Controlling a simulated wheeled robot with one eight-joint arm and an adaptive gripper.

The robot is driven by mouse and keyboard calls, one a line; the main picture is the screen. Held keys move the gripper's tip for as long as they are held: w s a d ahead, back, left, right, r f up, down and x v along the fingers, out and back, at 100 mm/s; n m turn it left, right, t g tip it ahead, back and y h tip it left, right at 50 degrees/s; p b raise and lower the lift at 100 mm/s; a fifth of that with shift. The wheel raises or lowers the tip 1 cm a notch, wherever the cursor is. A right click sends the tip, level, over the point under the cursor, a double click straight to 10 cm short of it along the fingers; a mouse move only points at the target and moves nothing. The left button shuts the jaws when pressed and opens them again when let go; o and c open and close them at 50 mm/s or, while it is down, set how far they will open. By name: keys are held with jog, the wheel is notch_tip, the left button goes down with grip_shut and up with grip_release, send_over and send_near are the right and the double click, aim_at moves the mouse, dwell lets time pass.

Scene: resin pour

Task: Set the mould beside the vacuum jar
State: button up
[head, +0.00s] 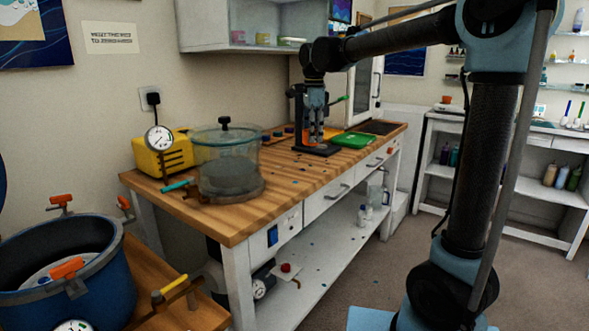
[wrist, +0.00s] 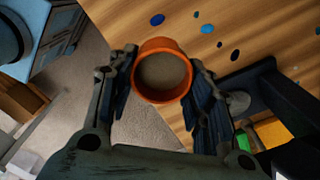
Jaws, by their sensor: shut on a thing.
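The mould (wrist: 161,72) looks like a round orange cup with a grey-brown inside, seen from above in the wrist view. My gripper (wrist: 158,84) is shut on it, one finger at each side. In the head view my gripper (head: 314,122) is over the far part of the wooden bench, in front of a black stand; only a little orange shows between its fingers. The vacuum jar (head: 226,165) is a clear glass vessel with a lid and black knob, on the near left part of the bench, well apart from my gripper.
A yellow pump-like box (head: 162,155) and a round gauge (head: 158,139) stand left of the jar. A black press-like stand (head: 297,112) with a green lever and a green tray (head: 354,140) are near my gripper. The bench top (head: 290,185) between has small coloured spots and is mostly clear.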

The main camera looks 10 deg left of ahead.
jog(key=shift+s+a+r+n, duration=0.4)
jog(key=shift+s+a+r, duration=0.05)
jog(key=shift+s, duration=0.25)
jog(key=shift+s+a+f, duration=0.15)
jog(key=shift+s, duration=0.1)
jog(key=shift+f, duration=4.65)
jog(key=o, duration=1.1)
